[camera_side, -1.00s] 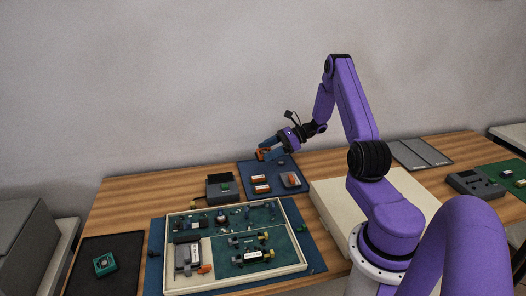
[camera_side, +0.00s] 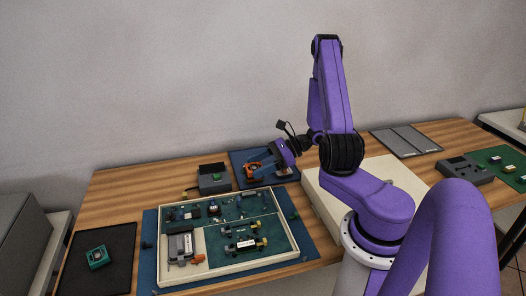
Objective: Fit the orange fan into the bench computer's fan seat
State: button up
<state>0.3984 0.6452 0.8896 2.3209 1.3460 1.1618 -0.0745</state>
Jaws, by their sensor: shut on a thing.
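My gripper (camera_side: 262,168), with dark blue fingers, is at the back centre, low over the blue mat (camera_side: 238,158). It is shut on a small orange part (camera_side: 251,171), which looks like the orange fan; the fingers hide much of it. Whether the part touches the mat or things on it cannot be told. The bench computer appears to be the cream-framed tray with a green board (camera_side: 282,215) at the front centre, apart from my gripper. Its fan seat is too small to make out.
A dark grey box (camera_side: 213,178) stands left of my gripper, behind the tray. A black mat (camera_side: 118,240) with a teal square part (camera_side: 97,257) lies at the left. A cream slab (camera_side: 380,172), grey panels (camera_side: 407,141) and a grey device (camera_side: 465,170) are to the right.

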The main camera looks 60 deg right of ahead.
send_over(264, 193)
jog(key=w+a, duration=0.2)
jog(key=shift+s+d+f, duration=0.1)
jog(key=shift+f, duration=3.7)
jog(key=shift+f, duration=0.65)
jog(key=o, duration=1.1)
jog(key=v, duration=1.7)
jog(key=shift+s+d+r, duration=0.1)
jog(key=shift+s+r, duration=0.05)
